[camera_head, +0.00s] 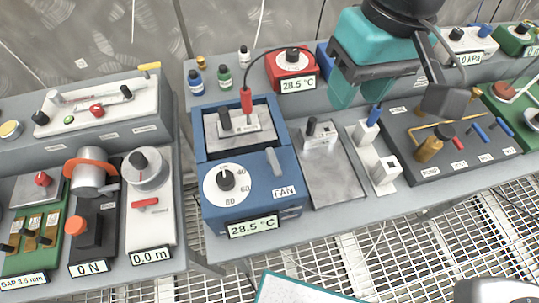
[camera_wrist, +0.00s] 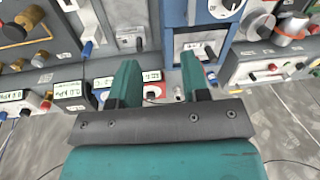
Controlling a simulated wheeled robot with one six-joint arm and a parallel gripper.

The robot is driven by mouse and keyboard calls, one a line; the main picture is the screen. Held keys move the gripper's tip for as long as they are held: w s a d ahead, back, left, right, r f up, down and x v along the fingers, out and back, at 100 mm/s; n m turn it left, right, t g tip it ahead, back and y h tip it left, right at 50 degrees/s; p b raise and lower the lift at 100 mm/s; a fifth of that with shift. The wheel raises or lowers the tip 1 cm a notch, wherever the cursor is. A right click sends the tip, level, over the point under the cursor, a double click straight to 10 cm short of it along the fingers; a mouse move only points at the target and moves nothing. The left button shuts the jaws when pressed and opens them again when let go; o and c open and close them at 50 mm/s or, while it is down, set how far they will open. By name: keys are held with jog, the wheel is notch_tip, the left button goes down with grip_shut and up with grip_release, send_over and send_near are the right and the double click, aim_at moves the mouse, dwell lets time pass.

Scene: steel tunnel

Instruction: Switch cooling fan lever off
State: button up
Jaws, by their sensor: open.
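The fan box (camera_head: 245,205) is a blue unit with a FAN label, a white dial marked 40, 60 and 80, and a 28.5 °C display. Its light grey fan lever (camera_head: 274,162) sticks up just above the label, to the right of the dial. My gripper (camera_head: 357,92) is teal, open and empty, above and to the right of the box, clear of the lever. In the wrist view, my two fingers (camera_wrist: 158,78) are spread apart, and the blue box (camera_wrist: 205,12) is partly cut off at the top edge. The lever is hard to make out there.
A metal plate (camera_head: 335,178) with a small socket block and a white strip with switches (camera_head: 384,170) lie to the right of the box. A red thermometer unit (camera_head: 291,68) with a cable stands behind. A panel with a brass pipe (camera_head: 430,145) is further right.

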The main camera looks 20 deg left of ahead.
jog(key=h, duration=0.1)
send_over(277, 166)
notch_tip(277, 166, down, 3)
jog(key=shift+t, duration=0.3)
notch_tip(277, 166, down, 17)
jog(key=p, duration=0.4)
jog(key=shift+f, duration=0.1)
